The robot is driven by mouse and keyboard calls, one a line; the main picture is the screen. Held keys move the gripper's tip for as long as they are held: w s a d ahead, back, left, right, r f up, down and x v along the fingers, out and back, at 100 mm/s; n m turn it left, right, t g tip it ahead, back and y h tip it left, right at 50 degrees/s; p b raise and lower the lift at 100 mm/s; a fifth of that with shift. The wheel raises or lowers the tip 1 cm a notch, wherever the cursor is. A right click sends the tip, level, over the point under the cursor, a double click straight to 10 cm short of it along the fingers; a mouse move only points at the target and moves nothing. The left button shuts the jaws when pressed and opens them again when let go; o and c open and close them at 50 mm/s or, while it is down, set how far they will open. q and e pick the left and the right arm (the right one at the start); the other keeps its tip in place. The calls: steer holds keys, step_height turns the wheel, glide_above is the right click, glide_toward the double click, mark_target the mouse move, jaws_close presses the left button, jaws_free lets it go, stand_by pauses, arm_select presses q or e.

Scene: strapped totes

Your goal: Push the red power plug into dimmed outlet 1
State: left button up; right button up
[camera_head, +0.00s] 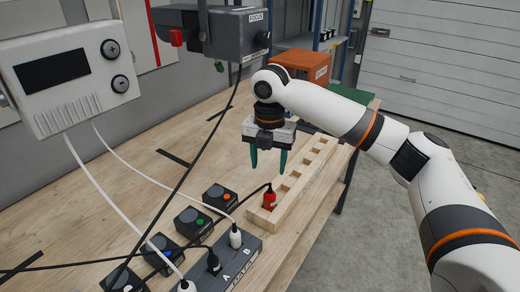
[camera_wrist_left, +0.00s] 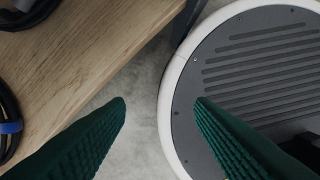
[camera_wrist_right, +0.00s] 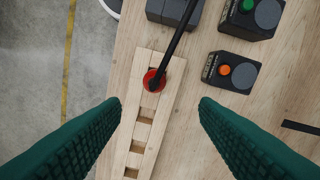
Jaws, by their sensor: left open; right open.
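The red power plug (camera_head: 269,199) stands in the near end slot of a wooden rack (camera_head: 313,163), with a dark cable rising from it. In the right wrist view the red plug (camera_wrist_right: 154,82) lies ahead between the fingers. My right gripper (camera_head: 267,168) is open and empty, pointing down above the rack, apart from the plug. A dark grey outlet box (camera_head: 240,262) lettered A and B holds a black plug (camera_head: 213,262) and white plugs (camera_head: 236,238). I cannot tell which socket is outlet 1. My left gripper (camera_wrist_left: 160,105) is open and empty beside the bench edge.
Small dark button boxes (camera_head: 189,222) stand left of the outlet box. A white control unit (camera_head: 70,80) with a dark display and knobs, and a dark box marked FOCUS (camera_head: 222,35), hang above. Cables cross the bench (camera_head: 130,165). The rack's other slots look empty.

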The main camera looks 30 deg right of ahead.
mark_target(270, 192)
steer(key=shift+s+f, duration=0.1)
steer(key=shift+f, duration=0.25)
steer(key=shift+s+f+p, duration=0.15)
steer(key=shift+s+f, duration=0.2)
steer(key=shift+f, duration=0.25)
steer(key=shift+s+f+p, duration=0.15)
steer(key=shift+s+f, duration=0.2)
steer(key=shift+f, duration=0.2)
arm_select(q)
steer(key=s, duration=0.5)
arm_select(e)
step_height(270, 192, down, 3)
steer(key=shift+f, duration=0.1)
step_height(270, 192, down, 5)
steer(key=shift+w+r+p, duration=0.1)
steer(key=shift+w+p, duration=0.05)
steer(key=shift+p, duration=0.35)
steer(key=shift+w, duration=0.1)
steer(key=c, duration=1.1)
steer(key=shift+r+p, duration=2.45)
steer(key=shift+p, duration=0.6)
steer(key=shift+c, duration=0.3)
arm_select(q)
step_height(270, 192, up, 8)
steer(key=w, duration=0.2)
steer(key=shift+f, duration=0.2)
